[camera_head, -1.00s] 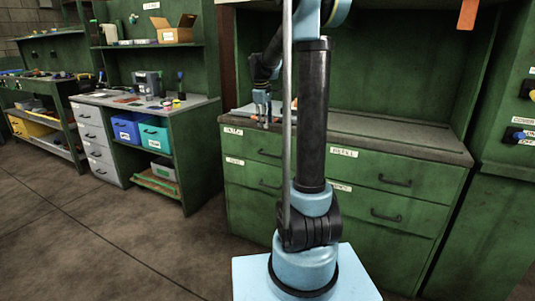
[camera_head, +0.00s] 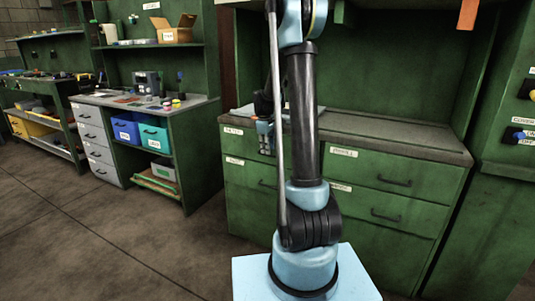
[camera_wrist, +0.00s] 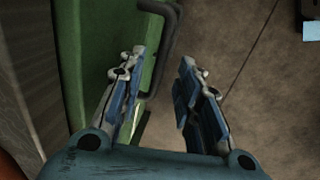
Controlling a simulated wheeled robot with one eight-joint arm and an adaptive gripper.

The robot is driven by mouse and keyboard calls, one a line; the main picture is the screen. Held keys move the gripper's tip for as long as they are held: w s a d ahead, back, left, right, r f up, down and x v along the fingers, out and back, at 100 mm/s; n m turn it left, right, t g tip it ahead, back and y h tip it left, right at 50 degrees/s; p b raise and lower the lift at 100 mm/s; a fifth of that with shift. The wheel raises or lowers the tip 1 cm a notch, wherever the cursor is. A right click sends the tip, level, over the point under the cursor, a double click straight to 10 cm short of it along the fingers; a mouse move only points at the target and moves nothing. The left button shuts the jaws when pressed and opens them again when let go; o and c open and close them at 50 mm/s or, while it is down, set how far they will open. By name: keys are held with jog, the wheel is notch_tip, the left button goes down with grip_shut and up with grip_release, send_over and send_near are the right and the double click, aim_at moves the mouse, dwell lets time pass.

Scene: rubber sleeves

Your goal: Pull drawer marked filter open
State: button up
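The green cabinet (camera_head: 420,222) has a two-column set of drawers with small white labels and dark bar handles. The upper left drawer carries a label (camera_head: 233,131) too small to read surely; it could say filter. This drawer looks shut, and its handle is hidden behind my gripper and arm. My gripper (camera_head: 265,138) hangs in front of that drawer, pointing down. In the wrist view my gripper (camera_wrist: 163,60) is open and empty. A dark handle (camera_wrist: 163,45) on a green front appears between the fingertips, closer to the left finger. Contact cannot be told.
The cabinet's grey worktop (camera_head: 400,137) lies just behind and above the drawers. A workbench with a blue bin (camera_head: 126,131) and a teal bin (camera_head: 154,136) stands at left. The brown floor (camera_head: 130,235) in front is clear.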

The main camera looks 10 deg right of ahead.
jog(key=shift+w+d+f, duration=0.1)
jog(key=shift+f, duration=0.65)
jog(key=shift+w+d+f, duration=0.1)
jog(key=shift+f, duration=0.6)
grip_shut()
